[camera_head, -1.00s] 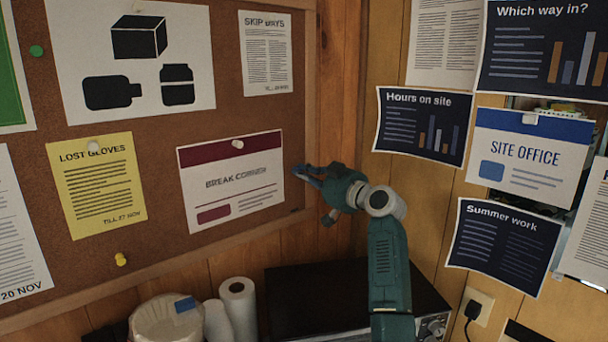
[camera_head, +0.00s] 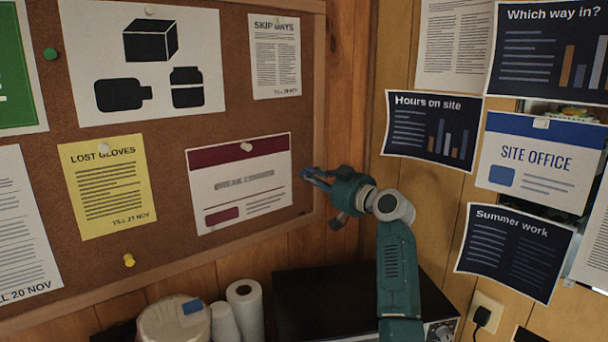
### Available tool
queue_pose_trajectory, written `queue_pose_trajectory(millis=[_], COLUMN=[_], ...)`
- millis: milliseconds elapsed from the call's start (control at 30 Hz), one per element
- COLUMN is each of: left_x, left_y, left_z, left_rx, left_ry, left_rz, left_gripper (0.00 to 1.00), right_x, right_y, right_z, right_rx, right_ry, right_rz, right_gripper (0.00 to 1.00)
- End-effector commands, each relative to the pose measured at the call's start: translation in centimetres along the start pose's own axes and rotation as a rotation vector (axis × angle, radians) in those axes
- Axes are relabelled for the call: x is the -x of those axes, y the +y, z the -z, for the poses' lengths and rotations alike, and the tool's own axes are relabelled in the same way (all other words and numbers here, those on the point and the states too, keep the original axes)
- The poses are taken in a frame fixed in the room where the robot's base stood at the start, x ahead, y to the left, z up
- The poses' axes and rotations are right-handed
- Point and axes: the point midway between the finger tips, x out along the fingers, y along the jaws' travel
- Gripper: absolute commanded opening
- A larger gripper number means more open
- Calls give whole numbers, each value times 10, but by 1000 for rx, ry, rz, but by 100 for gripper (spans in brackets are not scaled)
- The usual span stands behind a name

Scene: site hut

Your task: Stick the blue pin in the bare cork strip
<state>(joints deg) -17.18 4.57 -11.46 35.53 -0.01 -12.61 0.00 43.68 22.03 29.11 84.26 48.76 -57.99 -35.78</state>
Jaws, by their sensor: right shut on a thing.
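My right gripper (camera_head: 322,181) is at the right edge of the cork board (camera_head: 165,240), its fingers pointing left. It is shut on the blue pin (camera_head: 309,174), of which only a small blue part shows at the fingertips. The pin is just right of the BREAK CORNER notice (camera_head: 262,186), in front of the narrow strip of bare cork (camera_head: 303,118) beside the wooden frame. I cannot tell whether the pin touches the cork. My left gripper is not in view.
A yellow pin (camera_head: 129,260) and a green pin (camera_head: 50,54) are in the board. A yellow LOST GLOVES notice (camera_head: 108,187) hangs left. Below stand paper rolls (camera_head: 246,310), a white tub (camera_head: 172,322) and a black appliance (camera_head: 330,300). Papers cover the right wall.

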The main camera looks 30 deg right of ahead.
Motion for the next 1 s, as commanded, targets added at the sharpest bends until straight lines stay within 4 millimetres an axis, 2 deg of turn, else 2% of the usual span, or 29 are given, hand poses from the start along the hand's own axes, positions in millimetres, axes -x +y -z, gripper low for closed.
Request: queue_pose_trajectory(millis=[667, 700, 767, 1000], left_x=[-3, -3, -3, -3], left_y=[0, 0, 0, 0], left_z=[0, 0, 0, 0], left_rx=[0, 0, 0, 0], left_ry=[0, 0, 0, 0], left_rz=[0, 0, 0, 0], left_gripper=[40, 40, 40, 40], right_x=[0, 0, 0, 1], right_y=[0, 0, 0, 0], right_z=[0, 0, 0, 0], right_rx=[1, 1, 1, 0], right_ry=[-1, -1, -1, -1], right_rz=[1, 1, 1, 1], right_gripper=[0, 17, 29, 31])
